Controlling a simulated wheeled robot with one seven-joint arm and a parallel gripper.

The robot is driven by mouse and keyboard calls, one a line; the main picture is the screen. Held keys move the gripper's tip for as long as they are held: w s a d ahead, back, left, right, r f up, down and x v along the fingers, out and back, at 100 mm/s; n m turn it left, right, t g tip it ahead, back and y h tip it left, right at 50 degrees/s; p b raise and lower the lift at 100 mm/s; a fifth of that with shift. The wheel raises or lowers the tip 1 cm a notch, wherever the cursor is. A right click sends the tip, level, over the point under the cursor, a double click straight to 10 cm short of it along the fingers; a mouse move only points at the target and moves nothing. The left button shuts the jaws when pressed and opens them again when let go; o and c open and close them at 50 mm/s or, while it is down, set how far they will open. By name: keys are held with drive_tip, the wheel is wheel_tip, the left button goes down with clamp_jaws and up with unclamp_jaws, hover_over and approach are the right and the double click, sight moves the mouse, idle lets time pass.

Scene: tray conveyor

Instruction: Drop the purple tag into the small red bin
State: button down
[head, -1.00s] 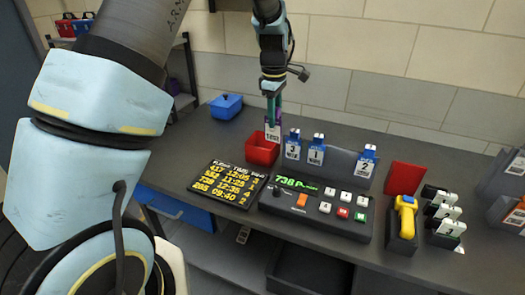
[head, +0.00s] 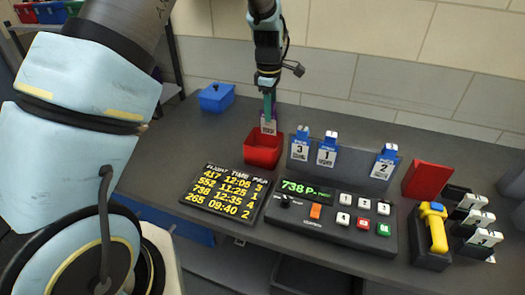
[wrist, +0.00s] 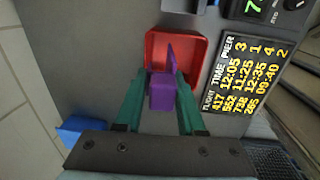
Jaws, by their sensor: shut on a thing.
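The purple tag (wrist: 162,92) is held between the green fingers of my gripper (wrist: 160,100) in the wrist view. In the head view my gripper (head: 269,108) points down at the small red bin, with the tag (head: 268,124) hanging below it, its white label facing the camera. The small red bin (head: 263,157) stands open on the dark table; it also shows in the wrist view (wrist: 199,42). The tag's lower end overlaps the bin's back part in the head view and its opening in the wrist view. I cannot tell the exact height between them.
A flight board (head: 225,192) lies in front of the bin. A control panel (head: 330,215) with buttons is to the right, with a rack of blue-topped tags (head: 327,150) behind it. A yellow scanner (head: 435,230) is far right.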

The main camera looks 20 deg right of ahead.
sight(270, 125)
drive_tip(key=shift+f+b, duration=1.95)
drive_tip(key=shift+f, duration=0.95)
drive_tip(key=shift+c, duration=2.2)
unclamp_jaws()
drive_tip(key=shift+r, duration=0.15)
drive_tip(key=r+b, duration=0.1)
drive_tip(key=r, duration=0.2)
drive_tip(key=r+b, duration=0.1)
drive_tip(key=r, duration=0.3)
drive_tip(key=r+b, duration=0.1)
drive_tip(key=r, duration=0.2)
drive_tip(key=shift+s+a+r, duration=0.3)
drive_tip(key=shift+s+a, duration=0.05)
drive_tip(key=shift+s, duration=0.05)
